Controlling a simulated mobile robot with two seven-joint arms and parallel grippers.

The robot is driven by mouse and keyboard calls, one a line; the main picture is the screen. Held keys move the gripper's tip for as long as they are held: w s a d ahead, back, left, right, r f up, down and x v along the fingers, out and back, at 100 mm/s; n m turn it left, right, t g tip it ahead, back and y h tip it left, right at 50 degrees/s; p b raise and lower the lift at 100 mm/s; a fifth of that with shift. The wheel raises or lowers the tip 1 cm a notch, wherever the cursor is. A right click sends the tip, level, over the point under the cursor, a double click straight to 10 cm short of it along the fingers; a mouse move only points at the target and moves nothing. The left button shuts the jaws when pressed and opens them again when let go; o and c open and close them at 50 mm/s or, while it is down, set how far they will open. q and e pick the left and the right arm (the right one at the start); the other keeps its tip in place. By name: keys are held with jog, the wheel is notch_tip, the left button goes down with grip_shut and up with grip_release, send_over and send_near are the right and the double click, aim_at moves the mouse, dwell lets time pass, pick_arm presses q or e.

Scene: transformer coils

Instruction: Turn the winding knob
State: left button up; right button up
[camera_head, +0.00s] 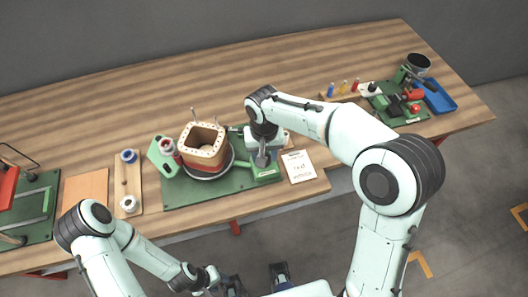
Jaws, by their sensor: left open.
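The winding machine has a green base plate (205,193) on the bench. A square cream-and-red coil (203,145) with upright pins stands on it. A green block (268,173) sits at the plate's right end. My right gripper (262,158) points down at this block, and its fingers are too small and covered to judge. I cannot make out the winding knob; the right gripper and wrist may hide it. My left gripper (256,281) is low at the bottom edge, in front of the bench, open and away from the machine.
A paper note (299,166) lies right of the machine. Left are a wooden board (127,180) with spools and a red-and-green device (22,205). At far right are a green tool (402,104) and a blue tray (437,96). The bench's back is clear.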

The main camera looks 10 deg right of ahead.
dwell(0.5)
jog(key=o, duration=1.1)
jog(key=shift+c, duration=0.2)
pick_arm(q)
jog(key=shift+w+r+p, duration=0.3)
jog(key=shift+r+p, duration=0.2)
jog(key=shift+r, duration=0.1)
jog(key=shift+w+r+p, duration=0.25)
jog(key=shift+r+p, duration=0.25)
jog(key=shift+r, duration=0.05)
pick_arm(e)
notch_tip(320, 180, up, 14)
jog(key=shift+f, duration=0.25)
